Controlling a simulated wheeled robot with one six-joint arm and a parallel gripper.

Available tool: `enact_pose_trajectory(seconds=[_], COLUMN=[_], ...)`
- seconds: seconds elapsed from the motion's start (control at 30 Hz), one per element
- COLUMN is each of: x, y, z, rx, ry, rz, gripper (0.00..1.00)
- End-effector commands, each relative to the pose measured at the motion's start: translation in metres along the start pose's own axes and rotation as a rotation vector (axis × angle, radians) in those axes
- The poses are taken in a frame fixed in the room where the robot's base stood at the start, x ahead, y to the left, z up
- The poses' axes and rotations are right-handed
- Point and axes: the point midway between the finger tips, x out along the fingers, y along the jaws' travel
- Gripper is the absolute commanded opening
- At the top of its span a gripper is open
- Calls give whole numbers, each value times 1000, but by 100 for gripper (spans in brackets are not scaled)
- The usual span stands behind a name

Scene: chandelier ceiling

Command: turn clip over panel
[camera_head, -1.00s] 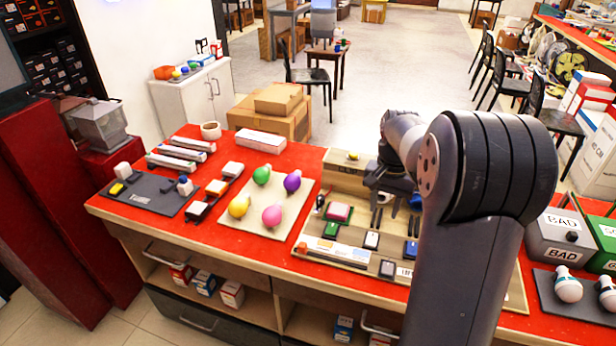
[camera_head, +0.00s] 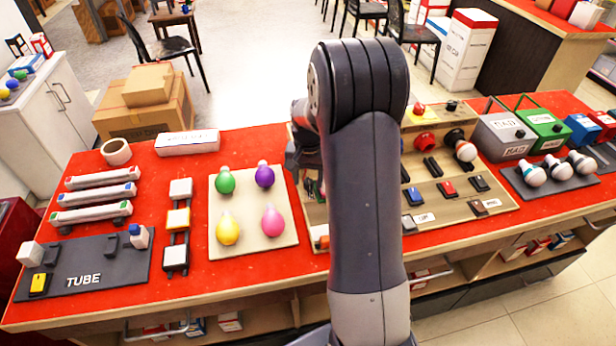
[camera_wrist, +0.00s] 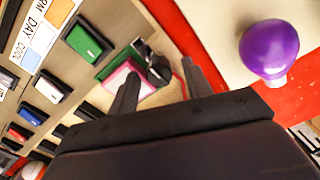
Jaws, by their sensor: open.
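The wooden panel (camera_head: 440,216) stands on the red table, with its middle hidden behind my arm in the head view. In the wrist view its board (camera_wrist: 62,98) carries a green block (camera_wrist: 88,42), a pink block (camera_wrist: 122,74) and several small dark-framed blocks. A small black piece (camera_wrist: 157,68) lies beside the pink block, just beyond my fingertips; I cannot tell if it is the clip.
A beige board (camera_head: 247,205) with several coloured bulbs lies left of the panel. The purple bulb (camera_wrist: 270,48) is close to my gripper's right side in the wrist view. Grey and green boxes (camera_head: 505,135) stand right of the panel. Bare red table shows around the bulb board.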

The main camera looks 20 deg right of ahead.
Motion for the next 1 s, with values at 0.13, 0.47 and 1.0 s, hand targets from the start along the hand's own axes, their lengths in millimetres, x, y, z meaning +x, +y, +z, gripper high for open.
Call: enact_pose_trajectory(seconds=[0.13,0.47,1.0], x=[2,1,1], y=[0,0,0], z=[0,0,0], rx=[0,0,-11], ry=[0,0,0], rz=[0,0,0], gripper=[47,31,2])
